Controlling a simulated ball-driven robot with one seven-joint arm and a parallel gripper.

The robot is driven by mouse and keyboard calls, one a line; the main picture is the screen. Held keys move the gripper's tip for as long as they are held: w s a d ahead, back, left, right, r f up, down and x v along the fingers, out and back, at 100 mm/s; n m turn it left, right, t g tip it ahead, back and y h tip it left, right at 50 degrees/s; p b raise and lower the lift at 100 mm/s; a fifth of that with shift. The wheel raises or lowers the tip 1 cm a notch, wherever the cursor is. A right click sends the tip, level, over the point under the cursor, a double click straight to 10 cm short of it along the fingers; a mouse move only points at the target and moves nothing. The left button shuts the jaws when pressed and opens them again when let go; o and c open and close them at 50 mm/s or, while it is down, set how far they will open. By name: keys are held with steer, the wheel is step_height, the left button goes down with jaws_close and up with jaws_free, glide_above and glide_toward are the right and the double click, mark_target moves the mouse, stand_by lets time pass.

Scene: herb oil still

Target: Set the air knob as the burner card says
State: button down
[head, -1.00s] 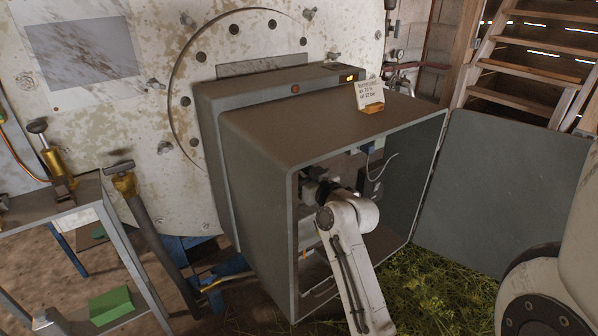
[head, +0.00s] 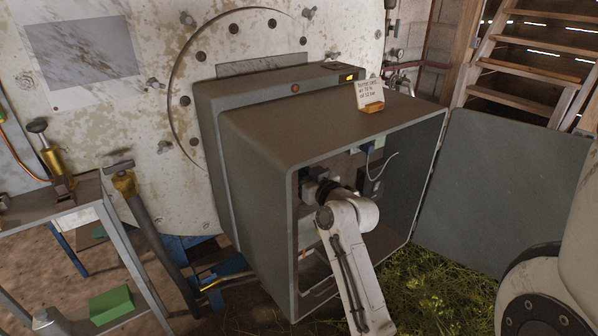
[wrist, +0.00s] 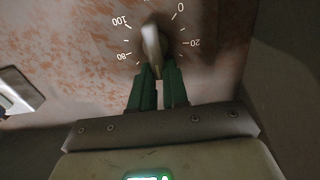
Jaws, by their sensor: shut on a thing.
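The air knob (wrist: 152,45) is a pale bar-shaped knob on a rust-speckled panel. Its dial shows 0, 20, 80 and 100, appearing turned over in the wrist view. The bar stands nearly upright in the picture, its top between 100 and 0; I cannot tell which end is the pointer. My gripper (wrist: 158,82) has green fingers shut on the knob's lower end. In the head view my arm reaches into the open grey burner housing (head: 270,135), and the knob is hidden. The burner card (head: 369,91) stands on top; its small lines seem to give an air percentage and a bar value.
The housing's open door (head: 505,190) stands to the right. A metal bench (head: 85,190) with a green block (head: 110,304) on its lower shelf is at left. Wooden stairs (head: 535,60) are at the back right. A pale fitting (wrist: 18,95) sits left of the dial.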

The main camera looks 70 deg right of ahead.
steer(key=shift+m, duration=0.3)
steer(key=m+p, duration=0.1)
steer(key=m, duration=0.2)
steer(key=d+m+p, duration=0.1)
steer(key=m+p, duration=0.1)
steer(key=m, duration=0.1)
steer(key=s+f+m+p, duration=0.1)
steer(key=m, duration=0.2)
steer(key=shift+d+m, duration=0.4)
steer(key=shift+s+p, duration=0.1)
steer(key=shift+p, duration=0.2)
steer(key=c, duration=1.1)
jaws_free()
steer(key=b+v, duration=0.1)
steer(key=v, duration=0.9)
steer(key=shift+s+a, duration=0.15)
steer(key=shift+s, duration=0.2)
